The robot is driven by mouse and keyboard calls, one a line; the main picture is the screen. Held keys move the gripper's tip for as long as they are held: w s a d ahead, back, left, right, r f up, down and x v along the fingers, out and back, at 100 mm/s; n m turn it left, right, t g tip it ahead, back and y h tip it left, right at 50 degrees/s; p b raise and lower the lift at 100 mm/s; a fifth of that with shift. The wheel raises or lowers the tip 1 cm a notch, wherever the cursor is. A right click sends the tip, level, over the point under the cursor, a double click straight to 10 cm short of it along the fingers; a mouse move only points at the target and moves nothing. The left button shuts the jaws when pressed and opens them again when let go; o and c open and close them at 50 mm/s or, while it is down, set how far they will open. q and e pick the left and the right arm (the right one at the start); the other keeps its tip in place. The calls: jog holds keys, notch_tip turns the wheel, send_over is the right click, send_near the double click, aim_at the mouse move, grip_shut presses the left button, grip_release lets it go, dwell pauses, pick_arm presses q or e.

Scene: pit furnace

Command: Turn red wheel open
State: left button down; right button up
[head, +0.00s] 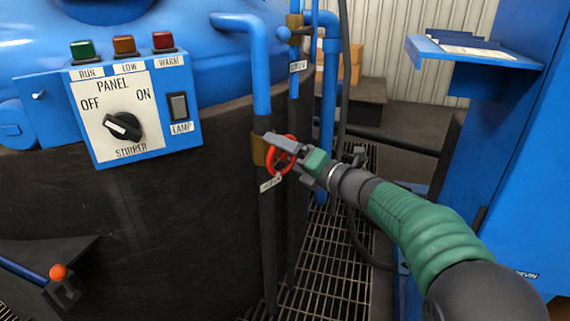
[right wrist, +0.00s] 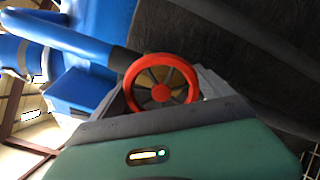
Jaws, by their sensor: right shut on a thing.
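The red wheel (head: 283,153) is a small spoked handwheel on a brass valve (head: 259,150), set in a vertical pipe against the dark furnace wall. My right gripper (head: 279,144) is at the wheel and shut on it; its grey jaws cover part of the rim in the head view. In the right wrist view, the red wheel (right wrist: 162,81) is face-on just beyond the gripper's edge, with its red hub and dark spokes in sight. My left gripper is not in view.
A blue control panel (head: 130,110) with a knob, switch and lamps is on the furnace at left. An orange-tipped lever (head: 58,272) is at lower left. A blue cabinet with a shelf (head: 475,52) stands at right. Grating floor (head: 325,250) lies below the pipes.

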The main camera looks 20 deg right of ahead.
jog(key=n+b, duration=0.1)
jog(key=n, duration=0.1)
jog(key=f+n+b, duration=0.1)
jog(key=b, duration=0.1)
jog(key=shift+a+n, duration=0.15)
jog(key=shift+n, duration=0.25)
jog(key=shift+s+r+n+b, duration=0.1)
jog(key=shift+n+b, duration=0.35)
jog(key=shift+n, duration=0.35)
jog(key=shift+a+r+n+b, duration=0.15)
jog(key=shift+n+b, duration=0.2)
jog(key=shift+n, duration=0.65)
jog(key=o, duration=1.1)
jog(key=shift+r, duration=0.1)
jog(key=shift+s+d+r, duration=0.15)
jog(key=shift+d, duration=0.05)
jog(key=p+v, duration=0.6)
jog(key=v, duration=1)
jog(key=shift+s+d, duration=0.1)
jog(key=shift+s, duration=0.1)
